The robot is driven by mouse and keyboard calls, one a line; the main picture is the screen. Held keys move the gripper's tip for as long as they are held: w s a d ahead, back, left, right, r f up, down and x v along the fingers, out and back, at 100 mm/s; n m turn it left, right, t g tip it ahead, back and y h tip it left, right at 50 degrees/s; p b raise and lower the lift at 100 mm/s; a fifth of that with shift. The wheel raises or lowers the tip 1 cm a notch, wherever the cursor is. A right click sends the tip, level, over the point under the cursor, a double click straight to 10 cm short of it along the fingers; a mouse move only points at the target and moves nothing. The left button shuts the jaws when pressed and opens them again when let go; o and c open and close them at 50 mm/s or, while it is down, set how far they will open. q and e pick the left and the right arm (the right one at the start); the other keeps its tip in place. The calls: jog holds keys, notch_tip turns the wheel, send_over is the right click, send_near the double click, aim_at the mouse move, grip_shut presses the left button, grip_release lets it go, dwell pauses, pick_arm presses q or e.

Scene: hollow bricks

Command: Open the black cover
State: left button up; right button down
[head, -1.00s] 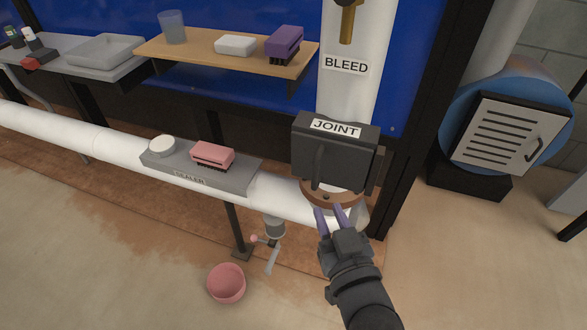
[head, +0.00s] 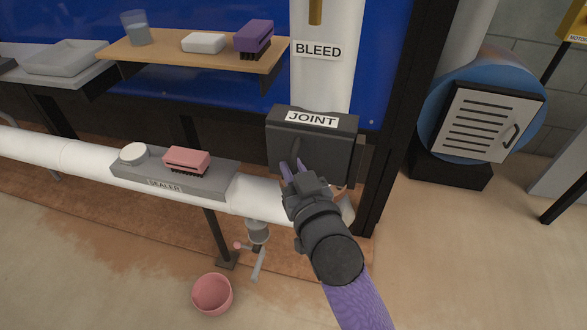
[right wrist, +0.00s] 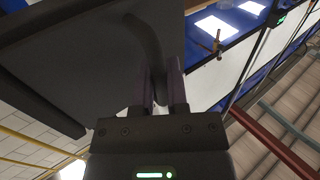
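The black cover (head: 330,150) is a dark box marked JOINT. It sits shut over the white pipe, below the BLEED sign. Its upright handle (head: 297,153) is on the front face, left of the middle. My right gripper (head: 291,168) is at this handle. In the right wrist view, the curved handle (right wrist: 148,45) runs down between the two purple fingers of my right gripper (right wrist: 162,85). Whether both fingers press on it cannot be told. The cover's dark face (right wrist: 75,60) fills the upper left there. My left gripper is not in view.
A grey SEALER tray (head: 218,182) on the pipe at left holds a pink brush (head: 187,160) and a white disc (head: 134,153). A valve (head: 257,240) hangs below the pipe. A pink bowl (head: 212,293) is on the floor. A black post (head: 395,120) stands right of the cover.

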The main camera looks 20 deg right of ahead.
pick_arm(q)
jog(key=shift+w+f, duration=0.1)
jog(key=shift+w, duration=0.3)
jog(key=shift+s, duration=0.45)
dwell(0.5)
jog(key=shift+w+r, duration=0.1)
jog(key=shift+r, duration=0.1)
pick_arm(e)
jog(key=shift+s, duration=0.1)
